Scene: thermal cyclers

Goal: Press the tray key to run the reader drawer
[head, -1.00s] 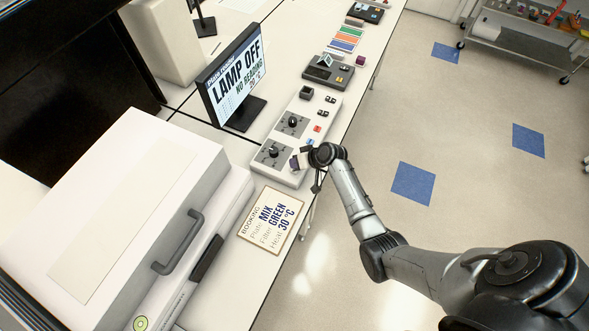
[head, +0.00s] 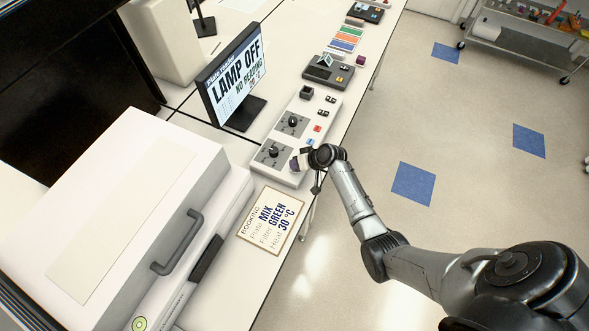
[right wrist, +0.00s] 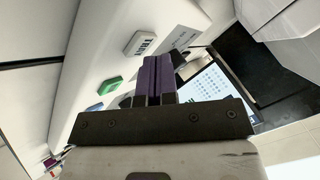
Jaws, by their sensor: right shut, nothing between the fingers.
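The long white control panel (head: 300,110) lies on the bench with two dark knobs, a red key (head: 317,128), a blue key (head: 311,141) and small dark switches. I cannot read which key is the tray key. My right gripper (head: 296,163) is shut and empty over the panel's near end. In the right wrist view its purple fingers (right wrist: 158,78) are together, with a green key (right wrist: 110,86) and a white marked key (right wrist: 140,43) beside them. I cannot tell whether the fingertips touch anything. The big white reader (head: 150,200) with a grey handle (head: 180,243) stands at left. My left gripper is not in view.
A monitor (head: 235,80) behind the panel reads LAMP OFF, NO READING. A booking card (head: 270,220) reading MIX, GREEN, 30 °C lies in front of the panel. A grey device (head: 328,72) and coloured strips sit farther along the bench. Open floor lies to the right.

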